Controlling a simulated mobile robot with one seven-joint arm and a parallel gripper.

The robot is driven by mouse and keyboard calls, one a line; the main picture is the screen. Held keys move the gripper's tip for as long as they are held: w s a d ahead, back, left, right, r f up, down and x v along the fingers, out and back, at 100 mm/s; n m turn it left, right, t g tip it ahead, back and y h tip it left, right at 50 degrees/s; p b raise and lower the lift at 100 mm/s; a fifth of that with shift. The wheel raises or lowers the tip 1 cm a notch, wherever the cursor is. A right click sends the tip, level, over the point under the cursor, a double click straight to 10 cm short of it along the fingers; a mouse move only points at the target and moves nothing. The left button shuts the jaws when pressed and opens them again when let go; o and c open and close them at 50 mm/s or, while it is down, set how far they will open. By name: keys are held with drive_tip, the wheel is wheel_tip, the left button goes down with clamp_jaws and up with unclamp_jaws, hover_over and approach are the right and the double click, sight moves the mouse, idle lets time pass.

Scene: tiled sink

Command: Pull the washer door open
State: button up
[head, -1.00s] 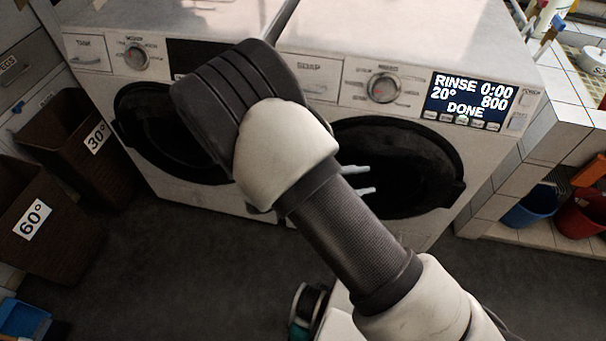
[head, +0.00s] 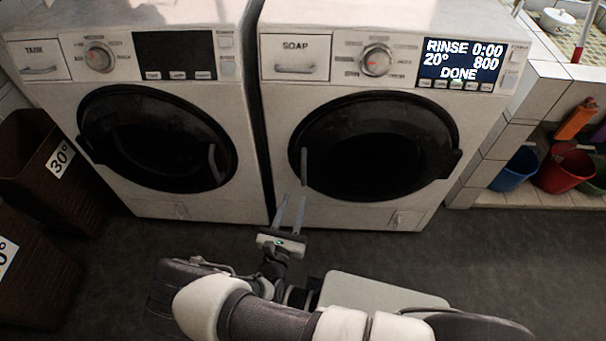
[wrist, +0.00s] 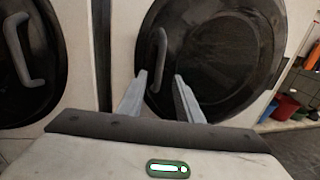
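The right washer (head: 285,105) is white, with a lit display reading RINSE 0:00 and DONE. Its round black door (head: 380,145) looks shut; it also fills the middle of the wrist view (wrist: 215,55). The grey upright door handle (head: 304,167) is at the door's left edge. In the wrist view the handle (wrist: 157,50) stands above and partly between my fingertips. My gripper (head: 292,197) is open and empty, its fingers pointing at the washer just below the handle. The gap to the handle is hard to judge.
A second white machine (head: 255,185) stands close on the left, its black door (head: 150,135) shut. Brown baskets (head: 60,165) stand at the far left. Blue (head: 515,170) and red (head: 563,172) buckets sit on a tiled ledge at the right. Dark floor (head: 420,265) in front is clear.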

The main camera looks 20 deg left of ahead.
sight(303, 175)
drive_tip(key=w+b, duration=0.2)
drive_tip(key=w, duration=1)
drive_tip(key=shift+a, duration=0.2)
clamp_jaws()
